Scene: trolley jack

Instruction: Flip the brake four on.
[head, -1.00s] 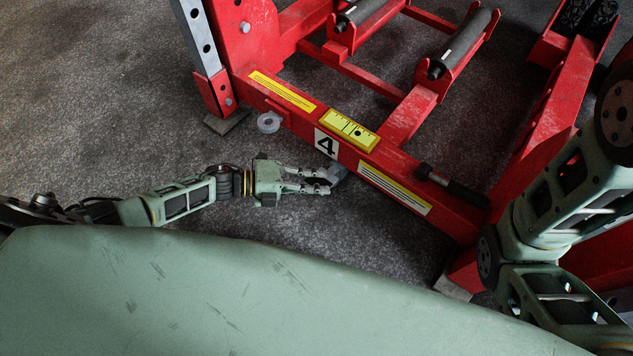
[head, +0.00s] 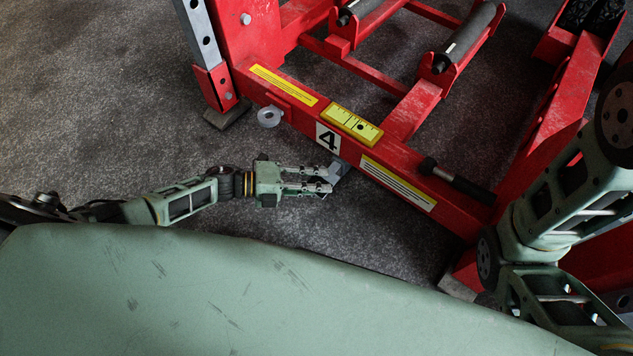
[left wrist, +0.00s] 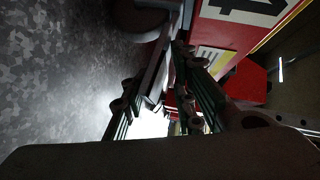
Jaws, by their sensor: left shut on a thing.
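The grey lever of brake four (head: 340,167) sticks out low on the red frame, just under the white label "4" (head: 328,137). My left gripper (head: 326,180) is at this lever, its two fingers reaching in from the left and shut on it. In the left wrist view, the grey lever (left wrist: 158,68) runs between the fingers (left wrist: 165,100), with part of the label at the top. The lever's exact tilt is hard to tell. My right arm shows at the right, but its gripper is out of view.
Rollers (head: 470,38) lie behind. Grey floor (head: 110,100) is open at the left.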

